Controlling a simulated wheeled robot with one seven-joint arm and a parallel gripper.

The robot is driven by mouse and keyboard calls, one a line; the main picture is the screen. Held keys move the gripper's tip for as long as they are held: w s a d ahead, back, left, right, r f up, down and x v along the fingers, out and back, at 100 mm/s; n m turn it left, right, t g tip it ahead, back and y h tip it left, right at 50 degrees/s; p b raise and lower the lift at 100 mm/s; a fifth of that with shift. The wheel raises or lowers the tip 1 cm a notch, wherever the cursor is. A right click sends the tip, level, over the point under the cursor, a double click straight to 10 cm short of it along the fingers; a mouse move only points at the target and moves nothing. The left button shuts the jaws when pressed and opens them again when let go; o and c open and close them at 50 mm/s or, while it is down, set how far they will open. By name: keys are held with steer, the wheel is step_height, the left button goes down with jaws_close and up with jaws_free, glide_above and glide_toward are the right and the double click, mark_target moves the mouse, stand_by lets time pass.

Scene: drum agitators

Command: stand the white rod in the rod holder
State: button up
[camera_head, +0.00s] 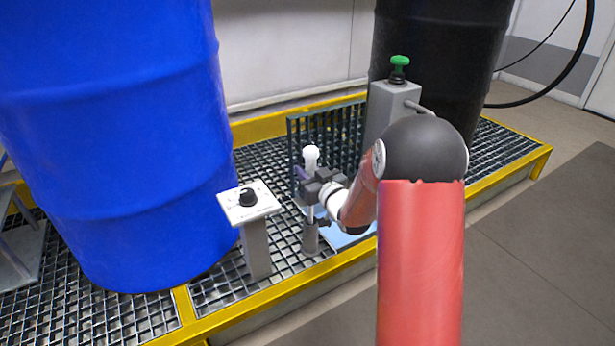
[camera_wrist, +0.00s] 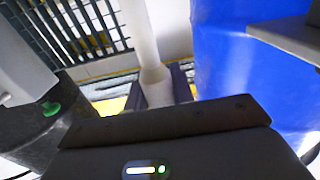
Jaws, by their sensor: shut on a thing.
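The white rod (camera_head: 311,155) stands about upright in the head view, with a wider white knob at its top. My gripper (camera_head: 309,187) is shut on the rod below that knob. In the wrist view the rod (camera_wrist: 144,35) runs up from between the dark fingers of my gripper (camera_wrist: 165,88). The rod holder (camera_head: 310,238) looks like a short grey cylinder on the grating, right below my gripper. The thin lower part of the rod reaches down towards the holder's top. I cannot tell whether its tip is inside the holder or just above it.
A large blue drum (camera_head: 110,140) stands at the left and a black drum (camera_head: 440,50) at the back right. A white knob panel (camera_head: 248,202) on a post is close left of the holder. A grey box with a green button (camera_head: 399,62) stands behind my arm.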

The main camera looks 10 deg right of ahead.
steer(key=shift+f, duration=0.55)
steer(key=shift+f, duration=0.15)
steer(key=o, duration=1)
